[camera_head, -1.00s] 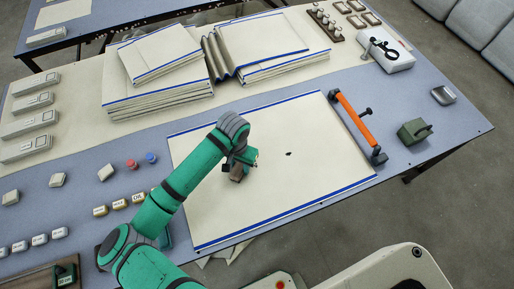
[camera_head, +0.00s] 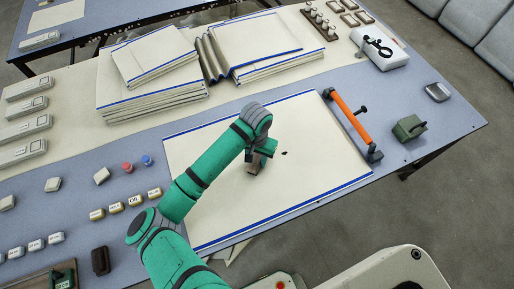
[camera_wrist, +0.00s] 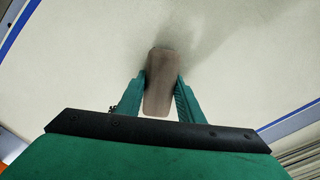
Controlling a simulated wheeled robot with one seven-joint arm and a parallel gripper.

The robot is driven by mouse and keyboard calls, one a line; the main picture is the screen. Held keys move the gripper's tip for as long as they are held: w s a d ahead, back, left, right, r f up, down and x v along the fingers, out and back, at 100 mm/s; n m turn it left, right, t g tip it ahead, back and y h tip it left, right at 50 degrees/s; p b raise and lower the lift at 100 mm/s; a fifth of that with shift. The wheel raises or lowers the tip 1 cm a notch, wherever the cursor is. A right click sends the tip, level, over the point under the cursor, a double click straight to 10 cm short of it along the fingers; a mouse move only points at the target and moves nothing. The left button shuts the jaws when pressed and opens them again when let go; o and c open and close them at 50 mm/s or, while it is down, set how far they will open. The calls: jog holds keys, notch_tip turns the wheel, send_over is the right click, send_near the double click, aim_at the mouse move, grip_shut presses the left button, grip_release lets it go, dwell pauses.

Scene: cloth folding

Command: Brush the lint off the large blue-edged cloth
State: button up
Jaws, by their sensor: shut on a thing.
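The large cream cloth (camera_head: 300,175) with blue edges lies flat on the table at the middle right. It also fills most of the wrist view (camera_wrist: 80,60). A small dark patch of lint (camera_head: 284,153) lies on it, just right of my gripper. My gripper (camera_head: 258,160) is over the cloth's middle, partly hidden by my wrist. In the wrist view my gripper (camera_wrist: 162,85) is shut on a brown brush (camera_wrist: 160,80). I cannot tell whether the brush touches the cloth.
An orange-handled bar (camera_head: 350,120) lies along the cloth's right edge, with a green block (camera_head: 408,128) beyond it. Folded cloth stacks (camera_head: 150,90) stand behind. Red and blue knobs (camera_head: 127,167) and small labelled blocks (camera_head: 115,208) are on the left.

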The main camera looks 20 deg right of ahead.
jog(key=shift+r, duration=3.95)
jog(key=shift+f, duration=0.1)
jog(key=shift+a+f, duration=0.15)
jog(key=shift+f, duration=2.9)
jog(key=shift+f, duration=1)
jog(key=shift+a, duration=0.1)
jog(key=shift+a, duration=1.9)
jog(key=shift+d, duration=0.15)
